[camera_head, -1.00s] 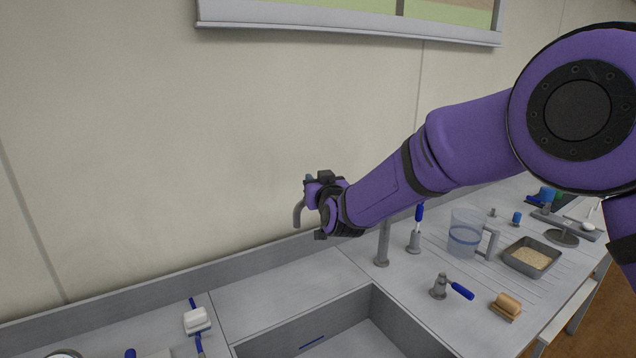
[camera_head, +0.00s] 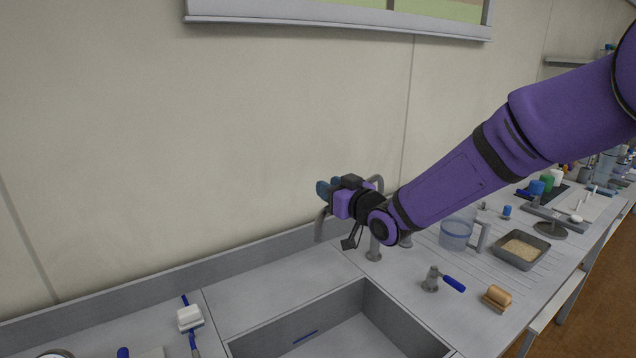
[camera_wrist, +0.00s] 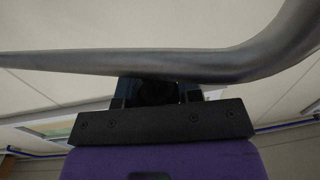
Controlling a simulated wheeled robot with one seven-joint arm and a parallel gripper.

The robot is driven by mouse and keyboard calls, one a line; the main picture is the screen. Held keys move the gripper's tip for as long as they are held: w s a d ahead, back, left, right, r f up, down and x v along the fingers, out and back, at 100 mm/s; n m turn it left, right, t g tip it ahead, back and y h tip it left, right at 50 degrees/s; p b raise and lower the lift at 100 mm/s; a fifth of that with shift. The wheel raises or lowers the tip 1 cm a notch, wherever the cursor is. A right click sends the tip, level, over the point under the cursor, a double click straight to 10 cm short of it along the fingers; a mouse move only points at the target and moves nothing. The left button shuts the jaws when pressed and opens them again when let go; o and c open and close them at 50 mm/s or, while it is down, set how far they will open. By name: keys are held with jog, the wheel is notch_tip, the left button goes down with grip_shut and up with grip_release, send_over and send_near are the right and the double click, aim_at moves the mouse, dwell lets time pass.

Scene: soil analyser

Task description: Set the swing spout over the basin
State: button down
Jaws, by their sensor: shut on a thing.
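The swing spout is a grey bent tube. In the head view its down-turned end (camera_head: 320,227) hangs left of its post (camera_head: 374,245), and part of its arch shows behind my wrist. My gripper (camera_head: 328,189) is shut on the spout near the down-turned end. In the wrist view the spout (camera_wrist: 150,64) crosses in front of the jaws and bends upward at the right. The basin (camera_head: 398,318) is sunk in the counter below, nearer the camera. In the picture the spout's end lies above and behind the basin's back edge; I cannot tell exactly what is beneath it.
A small valve with a blue lever (camera_head: 432,279), a wooden-handled brush (camera_head: 496,298), a clear beaker (camera_head: 456,233) and a tray of grains (camera_head: 522,249) stand right of the basin. A white-headed brush (camera_head: 189,318) lies at left. The wall is close behind.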

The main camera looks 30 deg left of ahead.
jog(key=d+n+g+y, duration=0.1)
jog(key=d+n+g, duration=0.4)
jog(key=d+g, duration=0.3)
jog(key=shift+w+d, duration=0.15)
jog(key=shift+d, duration=1)
jog(key=c, duration=0.8)
grip_release()
jog(key=shift+d, duration=0.15)
jog(key=d, duration=1)
jog(key=shift+w+d, duration=0.35)
jog(key=shift+d, duration=0.05)
